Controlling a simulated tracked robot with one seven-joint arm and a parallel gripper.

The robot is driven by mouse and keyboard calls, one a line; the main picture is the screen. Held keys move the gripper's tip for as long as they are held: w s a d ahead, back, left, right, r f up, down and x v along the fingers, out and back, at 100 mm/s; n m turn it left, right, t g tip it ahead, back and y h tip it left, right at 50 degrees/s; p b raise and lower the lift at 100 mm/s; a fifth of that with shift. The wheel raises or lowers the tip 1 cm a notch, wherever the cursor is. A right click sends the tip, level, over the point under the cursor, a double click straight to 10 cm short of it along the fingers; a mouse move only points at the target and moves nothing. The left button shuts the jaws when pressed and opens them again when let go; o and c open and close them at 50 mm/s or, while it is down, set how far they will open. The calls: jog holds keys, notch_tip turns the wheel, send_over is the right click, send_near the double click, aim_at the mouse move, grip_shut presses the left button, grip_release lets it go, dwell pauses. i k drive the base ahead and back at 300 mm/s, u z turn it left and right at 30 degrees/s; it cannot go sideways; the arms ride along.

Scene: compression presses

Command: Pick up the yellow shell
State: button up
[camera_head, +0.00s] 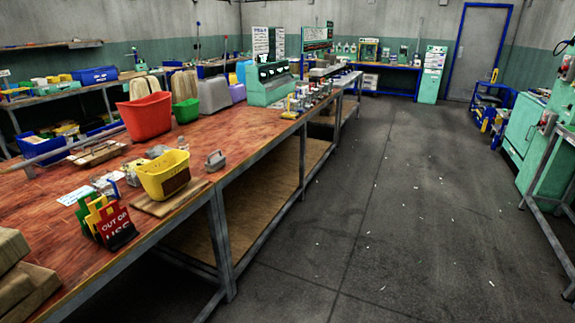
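A yellow open-topped shell (160,181), shaped like a small tub with a dark patch on its front, stands on a flat wooden board (183,201) near the front edge of the long red-brown workbench (45,257). It is the most prominent yellow vessel in view. A yellow and green holder (97,213) with a red "out of use" sign (114,223) stands to its left and nearer. My gripper is not in view.
A grey metal piece (215,160) lies right of the yellow shell. A red tub (145,116) and green tub (186,113) stand behind it. Wooden blocks (22,275) fill the near left corner. The floor (385,215) right of the bench is open.

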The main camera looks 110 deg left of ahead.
aim_at(161, 182)
jog(key=z, duration=0.45)
jog(key=i, duration=0.1)
jog(key=u, duration=2.65)
jog(key=i, duration=0.15)
jog(key=u, duration=1.6)
jog(key=k, duration=1.05)
jog(key=u, duration=0.45)
jog(key=i, duration=1)
